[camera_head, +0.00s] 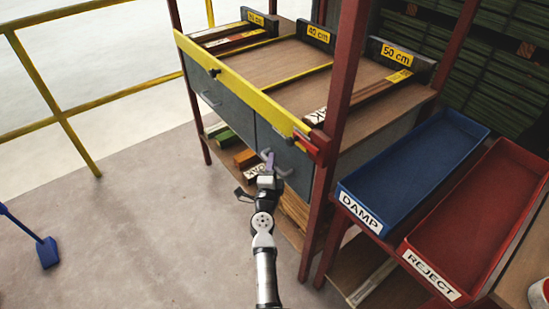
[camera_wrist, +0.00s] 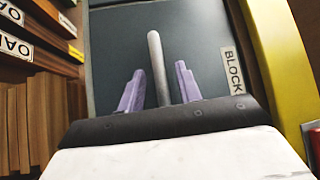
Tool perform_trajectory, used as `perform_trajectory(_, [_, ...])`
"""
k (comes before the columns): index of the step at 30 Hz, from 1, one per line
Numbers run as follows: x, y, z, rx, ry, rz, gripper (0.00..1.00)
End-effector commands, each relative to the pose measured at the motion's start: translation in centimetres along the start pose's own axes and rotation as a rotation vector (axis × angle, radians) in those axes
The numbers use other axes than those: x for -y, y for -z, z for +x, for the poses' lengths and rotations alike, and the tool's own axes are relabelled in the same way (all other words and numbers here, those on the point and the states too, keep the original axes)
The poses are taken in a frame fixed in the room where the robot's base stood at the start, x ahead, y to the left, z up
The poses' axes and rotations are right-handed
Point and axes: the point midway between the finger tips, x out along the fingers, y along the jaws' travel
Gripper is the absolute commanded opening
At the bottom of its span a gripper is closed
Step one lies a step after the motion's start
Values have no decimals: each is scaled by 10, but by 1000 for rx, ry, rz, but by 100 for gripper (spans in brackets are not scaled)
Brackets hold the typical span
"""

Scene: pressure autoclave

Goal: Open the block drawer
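The block drawer (camera_wrist: 115,45) has a grey front with a white BLOCK label and a pale bar handle (camera_wrist: 155,50). In the head view, this drawer front (camera_head: 293,172) is the right one under the bench top and looks flush with its neighbour. My gripper (camera_wrist: 160,72) is at the handle, its two purple fingers on either side of the bar. The fingers are apart, with narrow gaps visible beside the bar; whether either touches it I cannot tell. In the head view, my gripper (camera_head: 268,165) is in front of the drawer, partly hiding it.
A second grey drawer (camera_head: 228,108) is to the left. Wood pieces (camera_head: 246,158) lie on the shelf below. A red post (camera_head: 335,110) stands right of the drawer, beside the blue DAMP tray (camera_head: 415,160) and red REJECT tray (camera_head: 480,215).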

Motion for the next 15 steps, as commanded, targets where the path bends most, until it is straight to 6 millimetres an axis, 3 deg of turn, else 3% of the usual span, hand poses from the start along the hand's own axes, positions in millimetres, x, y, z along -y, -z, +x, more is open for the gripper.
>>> perform_trajectory(11, [1,-1,0,0,0,0,34])
perform_trajectory(15, [1,-1,0,0,0,0,19])
